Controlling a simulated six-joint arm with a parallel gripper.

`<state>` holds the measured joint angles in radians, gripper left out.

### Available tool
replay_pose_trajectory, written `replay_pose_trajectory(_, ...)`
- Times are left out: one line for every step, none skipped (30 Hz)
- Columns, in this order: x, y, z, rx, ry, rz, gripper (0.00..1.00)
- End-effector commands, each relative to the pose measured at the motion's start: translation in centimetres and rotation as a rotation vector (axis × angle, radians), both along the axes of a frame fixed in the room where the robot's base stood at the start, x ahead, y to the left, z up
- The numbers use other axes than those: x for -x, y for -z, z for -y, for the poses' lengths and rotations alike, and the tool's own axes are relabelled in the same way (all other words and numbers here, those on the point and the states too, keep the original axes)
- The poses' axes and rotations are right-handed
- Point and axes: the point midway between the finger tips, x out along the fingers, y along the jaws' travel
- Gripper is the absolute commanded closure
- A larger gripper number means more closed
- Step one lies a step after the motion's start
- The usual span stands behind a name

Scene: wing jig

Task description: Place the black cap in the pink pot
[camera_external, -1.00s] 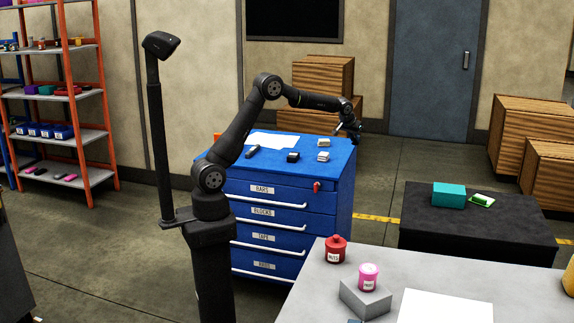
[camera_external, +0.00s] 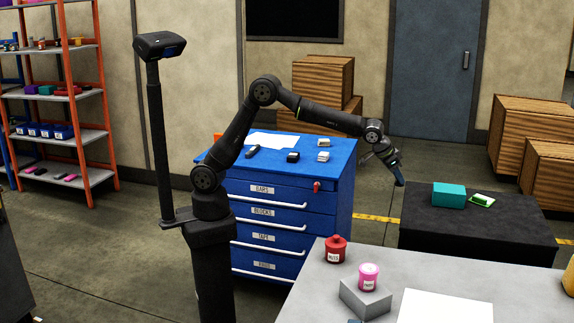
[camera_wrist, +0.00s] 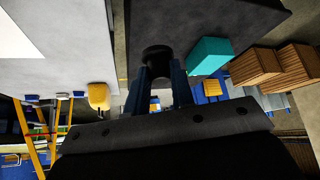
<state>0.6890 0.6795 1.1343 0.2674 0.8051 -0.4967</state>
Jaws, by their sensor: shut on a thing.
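My gripper (camera_external: 398,180) hangs in the air over the floor, just left of the black table, at the end of the outstretched arm. In the wrist view its two fingers (camera_wrist: 159,75) are shut on a dark round thing, the black cap (camera_wrist: 156,52). The cap is hard to make out in the external view. The pink pot (camera_external: 368,277) has a white label and stands upright on a grey block near the front of the grey table, below and left of my gripper and apart from it.
A red pot (camera_external: 335,250) with a knobbed lid stands beside the grey block (camera_external: 365,302). A white sheet (camera_external: 445,308) lies on the grey table. The black table (camera_external: 470,235) holds a teal block (camera_external: 448,194) and a green item. The blue drawer cabinet (camera_external: 290,215) stands behind.

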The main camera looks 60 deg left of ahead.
Motion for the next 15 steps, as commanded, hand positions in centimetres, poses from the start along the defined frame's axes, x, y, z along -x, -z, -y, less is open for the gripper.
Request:
replay_pose_trajectory(2.1,-0.2,2.4,0.001,0.042,0.001,0.99)
replay_pose_trajectory(3.3,-0.3,3.7,0.001,0.064,0.001,0.99)
replay_pose_trajectory(4.8,-0.4,5.2,0.0,0.092,0.0,0.99)
replay_pose_trajectory(6.0,-0.5,6.4,0.001,0.113,0.0,0.99)
replay_pose_trajectory(7.2,-0.5,7.4,0.0,0.135,0.0,0.99)
replay_pose_trajectory(8.9,-0.6,8.9,0.001,0.163,0.0,0.99)
replay_pose_trajectory(10.2,-0.7,9.9,0.0,0.184,0.0,0.99)
replay_pose_trajectory(11.5,-0.8,11.0,0.002,0.207,0.0,0.99)
replay_pose_trajectory(13.3,-1.0,12.3,0.001,0.235,0.0,0.99)
replay_pose_trajectory(14.6,-1.1,13.2,0.002,0.257,0.001,0.99)
replay_pose_trajectory(16.0,-1.2,14.1,0.002,0.279,0.001,0.99)
replay_pose_trajectory(17.8,-1.3,15.3,0.002,0.307,0.001,0.99)
replay_pose_trajectory(19.3,-1.3,16.1,0.001,0.33,0.0,0.99)
replay_pose_trajectory(20.7,-1.4,16.9,0.001,0.351,0.0,0.99)
replay_pose_trajectory(22.7,-1.5,17.9,0.001,0.381,0.0,0.99)
